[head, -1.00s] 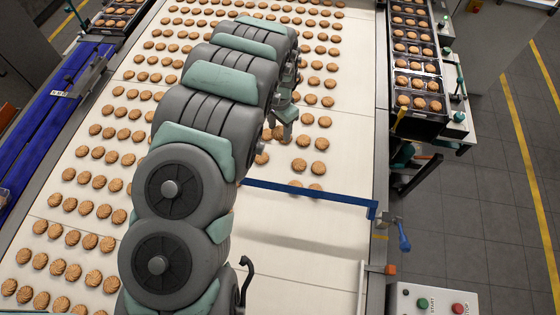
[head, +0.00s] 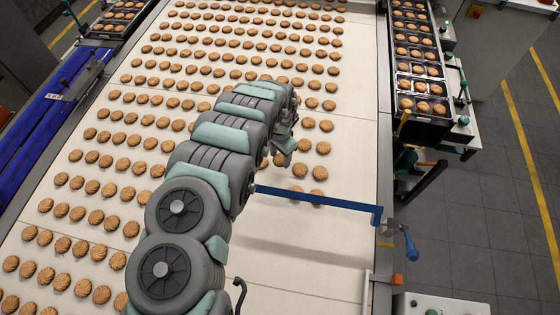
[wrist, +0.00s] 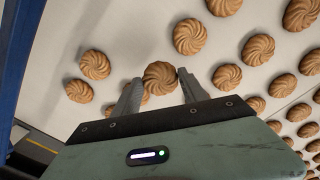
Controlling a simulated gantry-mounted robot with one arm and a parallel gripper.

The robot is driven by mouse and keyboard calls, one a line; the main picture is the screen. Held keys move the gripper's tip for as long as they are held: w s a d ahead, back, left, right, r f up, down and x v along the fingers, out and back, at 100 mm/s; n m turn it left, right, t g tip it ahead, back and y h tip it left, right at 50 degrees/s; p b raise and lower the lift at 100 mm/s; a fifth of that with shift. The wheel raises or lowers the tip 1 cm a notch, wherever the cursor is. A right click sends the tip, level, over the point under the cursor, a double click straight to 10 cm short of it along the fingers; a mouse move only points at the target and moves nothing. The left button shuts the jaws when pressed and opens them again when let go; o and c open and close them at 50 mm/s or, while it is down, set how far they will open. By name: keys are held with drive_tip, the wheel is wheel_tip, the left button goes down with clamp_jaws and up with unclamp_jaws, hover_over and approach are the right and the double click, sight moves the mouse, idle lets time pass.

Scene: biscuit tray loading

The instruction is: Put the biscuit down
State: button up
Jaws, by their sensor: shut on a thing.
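My gripper (wrist: 159,88) is shut on a round swirled biscuit (wrist: 160,77) in the wrist view, one finger on each side of it. Other biscuits, such as one at the left (wrist: 95,65), lie on the pale belt around it. In the head view my gripper (head: 284,158) is over the belt (head: 290,245), just beyond the blue bar; the held biscuit cannot be told apart there. I cannot tell whether the held biscuit touches the belt.
A blue bar (head: 315,197) crosses part of the belt, with biscuits against its far side. The belt in front of it is bare. Trays of biscuits (head: 421,72) stand at the right. A blue conveyor (head: 40,140) runs along the left.

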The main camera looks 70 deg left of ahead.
sight(280, 159)
drive_tip(key=shift+f, duration=1.8)
drive_tip(key=shift+f, duration=0.2)
drive_tip(key=o, duration=0.8)
drive_tip(key=shift+r+b, duration=0.5)
drive_tip(key=shift+r, duration=5.7)
